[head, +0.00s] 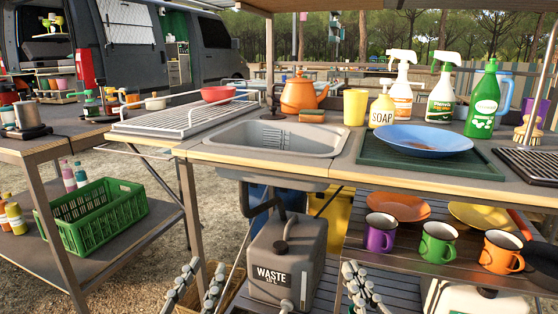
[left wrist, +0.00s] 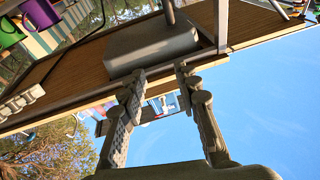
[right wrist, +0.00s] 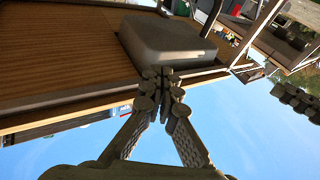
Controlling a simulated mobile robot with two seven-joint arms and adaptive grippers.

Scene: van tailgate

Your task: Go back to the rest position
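My left gripper (head: 201,282) is low in the head view, below the table's front edge and left of the waste container. Its fingers stand apart with nothing between them, as the left wrist view (left wrist: 160,76) shows. My right gripper (head: 357,278) is low in the head view, right of the waste container and in front of the lower shelf. In the right wrist view (right wrist: 160,80) its fingertips meet with nothing visible between them. Both wrist cameras look up at the underside of the table and the sink basin (left wrist: 152,48).
The table's front edge (head: 300,172) runs above both grippers. The grey waste container (head: 287,262) stands between them. The lower shelf at right holds a purple mug (head: 379,236), a green mug (head: 437,242) and an orange mug (head: 500,253).

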